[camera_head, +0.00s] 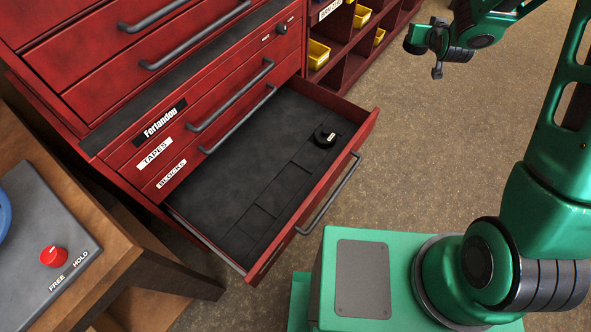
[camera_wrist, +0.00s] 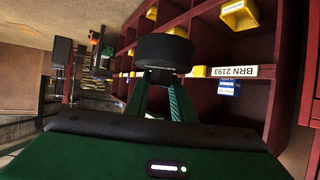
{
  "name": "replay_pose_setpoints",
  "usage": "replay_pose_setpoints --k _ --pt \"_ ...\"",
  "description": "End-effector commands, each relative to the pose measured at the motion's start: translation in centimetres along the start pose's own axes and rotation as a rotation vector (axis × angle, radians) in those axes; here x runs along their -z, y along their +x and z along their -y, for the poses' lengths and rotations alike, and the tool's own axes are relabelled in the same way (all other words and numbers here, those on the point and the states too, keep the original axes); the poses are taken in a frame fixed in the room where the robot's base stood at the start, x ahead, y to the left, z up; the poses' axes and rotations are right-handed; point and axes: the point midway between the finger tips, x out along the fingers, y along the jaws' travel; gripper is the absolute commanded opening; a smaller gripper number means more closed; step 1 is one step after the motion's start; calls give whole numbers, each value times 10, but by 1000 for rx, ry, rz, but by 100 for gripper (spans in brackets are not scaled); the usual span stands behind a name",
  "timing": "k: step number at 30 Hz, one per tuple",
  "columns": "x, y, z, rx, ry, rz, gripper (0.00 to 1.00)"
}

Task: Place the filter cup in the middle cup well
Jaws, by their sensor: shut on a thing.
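My gripper (camera_wrist: 160,80) is shut on a black round cup, which I take as the filter cup (camera_wrist: 163,50), held at the fingertips in the wrist view. In the head view my gripper (camera_head: 427,37) is small at the upper right, with the dark cup (camera_head: 414,41) at its left end, away from the drawer. The open red drawer (camera_head: 230,185) has a dark insert with a row of square recesses (camera_head: 290,182) along its front side. A black round piece with a pale label (camera_head: 325,136) sits at the row's far end. I cannot tell which recess is the middle cup well.
The red cabinet (camera_head: 150,90) stands behind the drawer. A bench with a red knob (camera_head: 53,256) is at the left. Red cubby shelves with yellow bins (camera_head: 319,53) stand at the back and fill the wrist view's right. Brown floor (camera_head: 400,150) is clear right of the drawer.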

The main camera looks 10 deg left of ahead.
Motion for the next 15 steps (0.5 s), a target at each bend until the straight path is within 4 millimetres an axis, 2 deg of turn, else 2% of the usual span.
replay_pose_setpoints --k 5,15 --pt "-19 7 35 23 -12 3 0" --pt "-83 16 133 44 -28 0 0"
